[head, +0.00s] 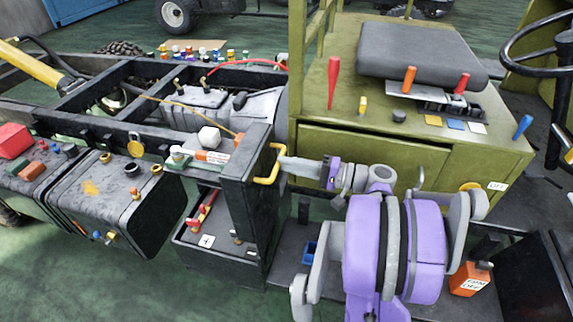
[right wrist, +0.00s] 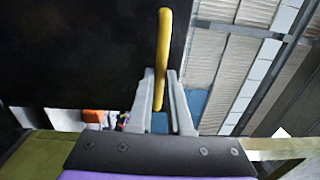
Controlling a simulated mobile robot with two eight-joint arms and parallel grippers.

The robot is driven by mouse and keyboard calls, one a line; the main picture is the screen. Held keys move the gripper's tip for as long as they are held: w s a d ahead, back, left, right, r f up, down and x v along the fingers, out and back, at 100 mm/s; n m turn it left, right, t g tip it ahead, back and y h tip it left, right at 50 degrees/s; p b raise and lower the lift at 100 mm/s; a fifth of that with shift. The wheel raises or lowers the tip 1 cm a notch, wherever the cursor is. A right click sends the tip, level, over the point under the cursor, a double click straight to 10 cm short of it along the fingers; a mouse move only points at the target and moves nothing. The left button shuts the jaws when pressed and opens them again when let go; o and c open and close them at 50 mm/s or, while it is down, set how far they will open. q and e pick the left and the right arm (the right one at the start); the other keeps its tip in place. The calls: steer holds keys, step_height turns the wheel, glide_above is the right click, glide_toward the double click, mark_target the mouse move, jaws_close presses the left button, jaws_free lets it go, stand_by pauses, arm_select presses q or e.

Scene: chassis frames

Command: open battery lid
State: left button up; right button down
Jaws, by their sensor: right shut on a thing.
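The battery lid (head: 247,185) is a dark plate that stands roughly upright above the battery box (head: 217,247). A yellow handle (head: 273,165) sits on its right side. My right gripper (head: 283,163) comes from the right and is shut on this handle. In the right wrist view the handle (right wrist: 162,60) stands between the two grey fingers, with the dark lid (right wrist: 75,50) filling the left. Inside the box I see a red-handled part (head: 201,211) and a white plus label (head: 207,241). My left gripper is not in view.
The black chassis frame (head: 130,130) and a dark tank (head: 120,205) lie left of the box. An olive cabinet (head: 375,160) with a black seat (head: 420,55) stands behind my right arm. An orange bottle (head: 468,280) stands at the lower right. Green floor is clear at lower left.

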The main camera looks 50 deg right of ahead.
steer(key=shift+a+f, duration=0.1)
steer(key=shift+f, duration=0.2)
steer(key=c, duration=0.8)
jaws_free()
steer(key=shift+w, duration=0.1)
steer(key=shift+c, duration=0.2)
steer(key=shift+r, duration=0.1)
steer(key=v, duration=1.1)
steer(key=shift+b, duration=0.3)
